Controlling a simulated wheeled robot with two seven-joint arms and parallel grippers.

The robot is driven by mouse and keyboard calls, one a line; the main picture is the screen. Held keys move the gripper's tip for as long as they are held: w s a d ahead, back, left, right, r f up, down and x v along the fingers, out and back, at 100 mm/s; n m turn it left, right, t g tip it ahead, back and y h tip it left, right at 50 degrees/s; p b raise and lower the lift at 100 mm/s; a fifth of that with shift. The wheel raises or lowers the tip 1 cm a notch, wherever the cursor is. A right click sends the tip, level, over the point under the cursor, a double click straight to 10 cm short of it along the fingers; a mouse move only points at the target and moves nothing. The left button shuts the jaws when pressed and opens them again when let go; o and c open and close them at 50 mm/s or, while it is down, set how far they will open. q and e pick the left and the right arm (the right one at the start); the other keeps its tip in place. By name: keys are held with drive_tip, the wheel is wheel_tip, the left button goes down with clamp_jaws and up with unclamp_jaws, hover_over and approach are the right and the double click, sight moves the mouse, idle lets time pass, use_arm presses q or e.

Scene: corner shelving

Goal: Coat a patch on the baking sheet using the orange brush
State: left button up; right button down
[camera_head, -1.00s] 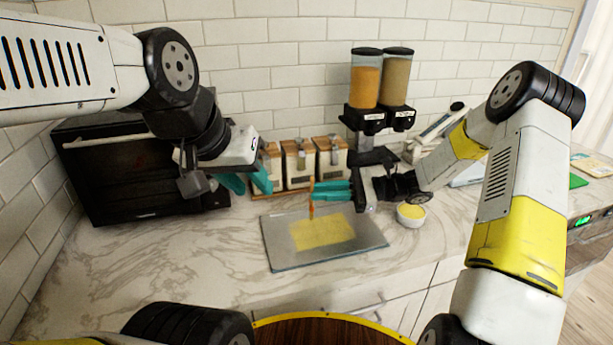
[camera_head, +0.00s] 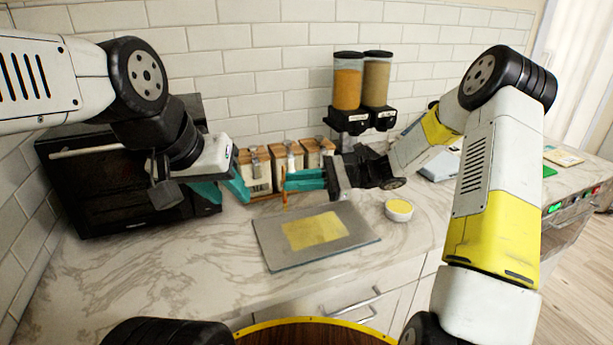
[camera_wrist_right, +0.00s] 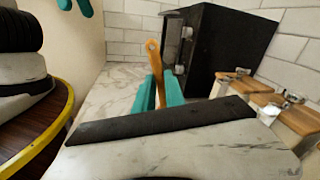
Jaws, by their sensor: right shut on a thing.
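The baking sheet (camera_head: 361,239) lies flat on the marble counter, with a yellow patch (camera_head: 316,231) coating its middle. My right gripper (camera_head: 290,181) is shut on the orange brush (camera_head: 285,199), above and behind the sheet's far left edge. In the right wrist view the orange brush (camera_wrist_right: 154,66) stands up between the teal fingers of my right gripper (camera_wrist_right: 158,94). Its bristle end is hidden or too small to tell. My left gripper (camera_head: 226,190) is over the counter to the left, its teal fingers apart and empty. A small white bowl (camera_head: 399,216) of yellow stuff stands right of the sheet.
A black oven (camera_head: 110,190) is at the back left. Two filled dispensers (camera_head: 348,88) stand at the back. The counter left of the sheet is clear.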

drive_tip(key=shift+r, duration=1.85)
